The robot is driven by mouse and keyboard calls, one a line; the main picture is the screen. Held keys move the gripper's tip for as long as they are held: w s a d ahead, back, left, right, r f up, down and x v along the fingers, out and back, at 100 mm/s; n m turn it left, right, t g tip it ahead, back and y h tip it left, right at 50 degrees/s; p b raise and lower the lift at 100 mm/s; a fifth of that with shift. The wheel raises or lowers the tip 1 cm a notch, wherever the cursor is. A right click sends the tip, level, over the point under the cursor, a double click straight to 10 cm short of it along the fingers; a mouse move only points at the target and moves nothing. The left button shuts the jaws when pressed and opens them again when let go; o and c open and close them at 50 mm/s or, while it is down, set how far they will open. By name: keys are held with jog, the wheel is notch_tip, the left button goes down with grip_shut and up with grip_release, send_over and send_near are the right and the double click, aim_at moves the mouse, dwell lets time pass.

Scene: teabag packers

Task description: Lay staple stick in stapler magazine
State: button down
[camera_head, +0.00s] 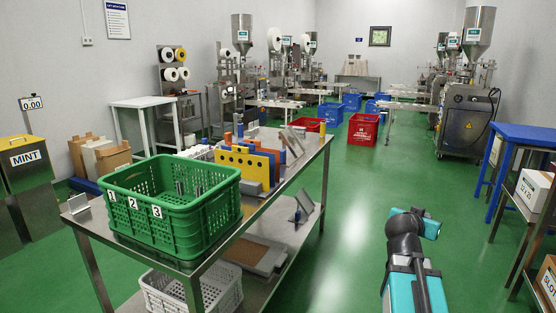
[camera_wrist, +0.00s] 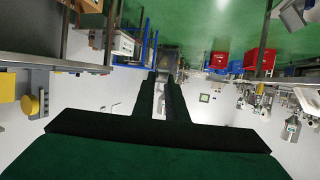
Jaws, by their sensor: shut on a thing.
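My gripper (camera_wrist: 166,76) shows in the wrist view with its two dark fingers close together and a narrow gap between them. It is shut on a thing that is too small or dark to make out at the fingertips. In the head view my teal and black arm (camera_head: 407,262) is at the lower right, over the green floor and well to the right of the steel table. I cannot pick out the staple stick or the stapler with its magazine in either view.
The steel table (camera_head: 192,267) bears a green crate (camera_head: 165,222) marked 1, 2, 3 and a yellow panel with holes (camera_head: 243,167). A white basket (camera_head: 222,292) sits on its lower shelf. Blue table (camera_head: 525,134) at right. Red crates (camera_head: 363,129) stand farther back. The floor between is clear.

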jog(key=w+a+f+n+t+y, duration=0.1)
jog(key=w+a+n+y, duration=0.2)
jog(key=a, duration=0.7)
jog(key=w+a+f+n+t+y, duration=0.2)
jog(key=w+a+y, duration=0.15)
jog(key=a, duration=0.75)
jog(key=w+a+f+n+t+y, duration=0.1)
jog(key=w+a+n+y, duration=0.15)
jog(key=a, duration=0.75)
notch_tip(320, 180, up, 18)
jog(key=w+a+n+y+p, duration=0.1)
jog(key=n+p, duration=0.1)
jog(key=p, duration=1.3)
jog(key=shift+w+a, duration=0.25)
jog(key=shift+w, duration=0.1)
jog(key=d, duration=0.7)
